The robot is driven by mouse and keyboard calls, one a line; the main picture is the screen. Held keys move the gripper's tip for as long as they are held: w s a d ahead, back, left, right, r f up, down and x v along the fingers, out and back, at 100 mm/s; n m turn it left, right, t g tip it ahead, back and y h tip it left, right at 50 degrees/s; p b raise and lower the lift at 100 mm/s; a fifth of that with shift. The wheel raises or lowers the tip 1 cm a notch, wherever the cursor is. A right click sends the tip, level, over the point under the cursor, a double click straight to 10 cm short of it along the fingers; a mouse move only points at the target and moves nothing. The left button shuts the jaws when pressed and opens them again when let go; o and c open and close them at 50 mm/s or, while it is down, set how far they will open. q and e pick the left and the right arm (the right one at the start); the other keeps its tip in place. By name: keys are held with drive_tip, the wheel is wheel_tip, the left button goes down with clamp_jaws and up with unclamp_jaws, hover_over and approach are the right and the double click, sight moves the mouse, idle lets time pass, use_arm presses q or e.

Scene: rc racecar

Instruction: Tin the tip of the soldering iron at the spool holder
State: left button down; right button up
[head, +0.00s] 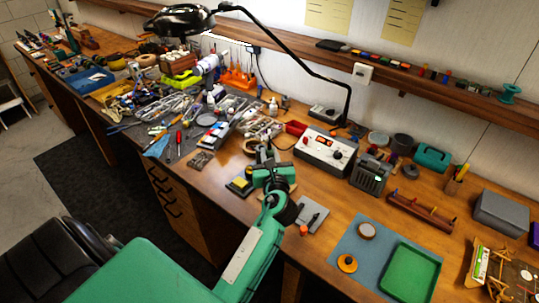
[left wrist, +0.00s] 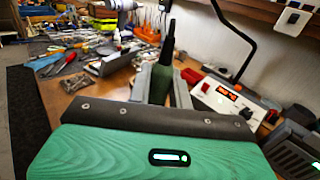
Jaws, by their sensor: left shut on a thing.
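My left gripper (head: 265,158) is over the bench in front of the soldering station (head: 325,148), which has a lit red display. In the left wrist view, the fingers of the gripper (left wrist: 162,88) are shut around a dark green handle with a black tapered upper end, apparently the soldering iron (left wrist: 162,80). It stands roughly upright between the fingers. The iron's tip is hidden behind the gripper. I cannot surely pick out the spool holder. A yellow sponge in a dark tray (head: 240,184) lies just left of the gripper. My right gripper is not in view.
A grey power unit (head: 370,174) stands right of the station. A blue mat (head: 345,240) bears a green tray (head: 411,271) and an orange ring (head: 347,263). Tools crowd the bench to the left. A black lamp arm (head: 300,65) reaches over the back.

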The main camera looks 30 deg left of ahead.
sight(270, 142)
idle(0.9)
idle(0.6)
use_arm(q)
drive_tip(key=shift+p, duration=0.7)
idle(1.5)
idle(1.3)
wheel_tip(270, 142, up, 6)
drive_tip(key=p, duration=0.7)
drive_tip(key=shift+p, duration=0.3)
